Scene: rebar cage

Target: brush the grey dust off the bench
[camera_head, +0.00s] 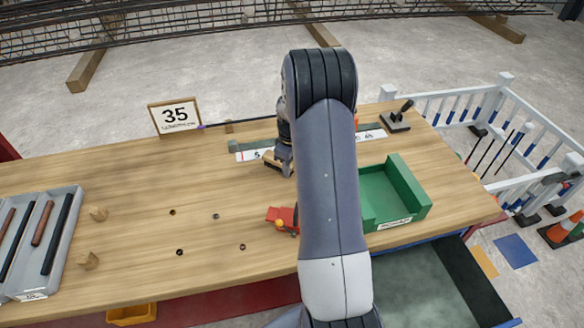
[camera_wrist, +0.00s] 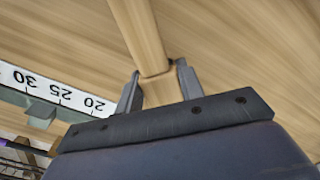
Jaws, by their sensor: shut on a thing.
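My gripper (camera_head: 282,160) is over the back middle of the wooden bench (camera_head: 130,190), partly hidden behind my arm. It is shut on a wooden brush (camera_head: 272,161), whose brown edge shows just left of the fingers. In the wrist view the brush's pale wooden handle (camera_wrist: 143,35) runs up between the two fingers (camera_wrist: 158,85). The bristles are hidden, and I cannot tell whether they touch the bench. I cannot make out grey dust on the bench; my arm covers part of the top.
A grey tray of rods (camera_head: 40,240) is at left.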

